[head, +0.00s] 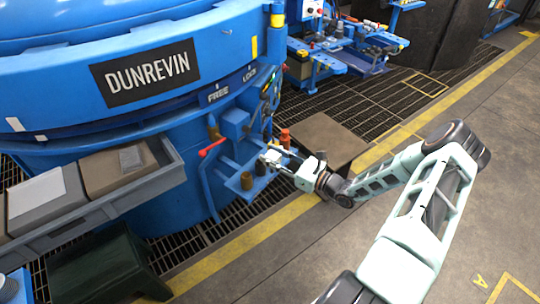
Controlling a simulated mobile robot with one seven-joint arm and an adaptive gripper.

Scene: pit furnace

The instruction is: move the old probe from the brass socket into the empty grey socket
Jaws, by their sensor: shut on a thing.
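My gripper (272,157) reaches in from the right at the small blue shelf (232,187) on the side of the furnace. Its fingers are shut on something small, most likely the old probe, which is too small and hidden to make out. Just below the fingertips stands a short brownish cylinder that looks like the brass socket (260,169). A darker short cylinder, perhaps the grey socket (246,181), stands to its left on the same shelf. I cannot tell whether the probe is in or above a socket.
A red-handled lever (212,147) and pipe stand left of the shelf. Red fittings (285,138) are behind my gripper. The blue furnace (150,120), a grey tray with boxes (165,185) and a brown plate (325,140) surround it. Open floor lies right.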

